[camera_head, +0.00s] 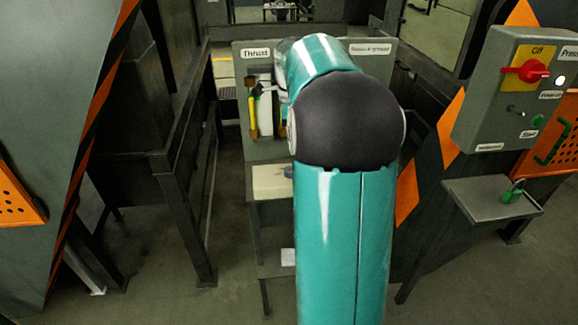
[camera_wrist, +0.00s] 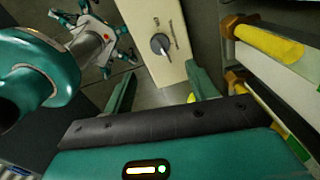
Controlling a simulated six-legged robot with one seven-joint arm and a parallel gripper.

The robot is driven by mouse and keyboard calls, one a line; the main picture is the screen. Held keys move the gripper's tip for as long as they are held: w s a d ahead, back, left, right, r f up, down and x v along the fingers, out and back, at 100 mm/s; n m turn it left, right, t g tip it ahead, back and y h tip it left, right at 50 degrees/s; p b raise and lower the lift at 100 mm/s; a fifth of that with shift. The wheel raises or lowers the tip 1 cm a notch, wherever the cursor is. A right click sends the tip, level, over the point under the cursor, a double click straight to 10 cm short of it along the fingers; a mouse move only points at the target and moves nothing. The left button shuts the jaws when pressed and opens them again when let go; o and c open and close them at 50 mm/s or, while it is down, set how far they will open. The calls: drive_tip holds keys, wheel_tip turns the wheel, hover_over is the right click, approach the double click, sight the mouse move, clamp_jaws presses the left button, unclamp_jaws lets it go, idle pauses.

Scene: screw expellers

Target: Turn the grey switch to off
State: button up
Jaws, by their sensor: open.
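The grey switch (camera_wrist: 160,43) is a round knob with a pointer on a cream panel (camera_wrist: 147,18), at the top middle of the wrist view. Small markings stand beside the knob, too small to read. My gripper (camera_wrist: 160,72) is open and empty, its two green fingers apart, with the knob beyond the gap between the tips; it does not touch the knob. In the head view a cream box (camera_head: 268,184) sits low on the grey stand, partly hidden by my arm. My gripper is hidden behind my arm there.
A grey control box (camera_head: 487,125) at right carries a red rotary switch (camera_head: 530,71) on a yellow plate, with a small shelf (camera_head: 480,199) and green padlock (camera_head: 510,192) below. Yellow-ended parts (camera_wrist: 268,43) stand right of the gripper. Dark frames (camera_head: 180,205) stand at left.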

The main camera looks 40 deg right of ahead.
wheel_tip(320, 180, down, 11)
drive_tip(key=shift+r, duration=0.2)
drive_tip(key=shift+w, duration=0.1)
drive_tip(key=c, duration=1)
